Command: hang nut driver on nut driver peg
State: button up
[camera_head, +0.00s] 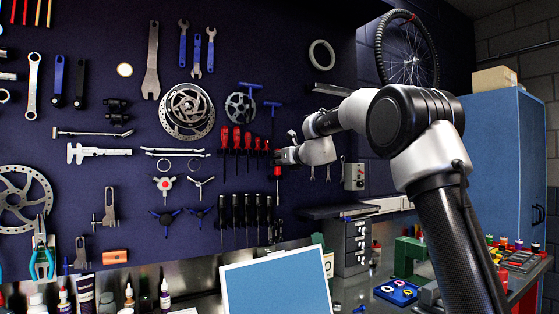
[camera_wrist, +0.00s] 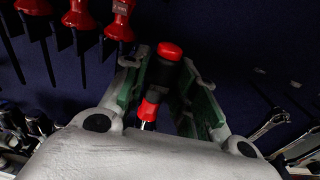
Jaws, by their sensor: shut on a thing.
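My gripper (camera_head: 278,158) is at the dark pegboard, just right of the row of red-handled drivers. It is shut on the nut driver (camera_head: 277,172), whose red handle shows below the fingers with the shaft pointing down. In the wrist view the nut driver (camera_wrist: 170,52) has a red and black handle and sits between the green-padded fingers of my gripper (camera_wrist: 164,80). The nut driver peg cannot be made out; the gripper and handle cover that part of the board. I cannot tell whether the nut driver touches the board.
Red-handled drivers (camera_head: 237,140) hang close on the left; they also show in the wrist view (camera_wrist: 78,14). Black-handled drivers (camera_head: 241,210) hang below. Wrenches (camera_wrist: 268,124) hang at the right in the wrist view. A grey drawer cabinet (camera_head: 350,245) stands below right.

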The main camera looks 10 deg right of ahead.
jog(key=o, duration=1.2)
jog(key=shift+c, duration=0.2)
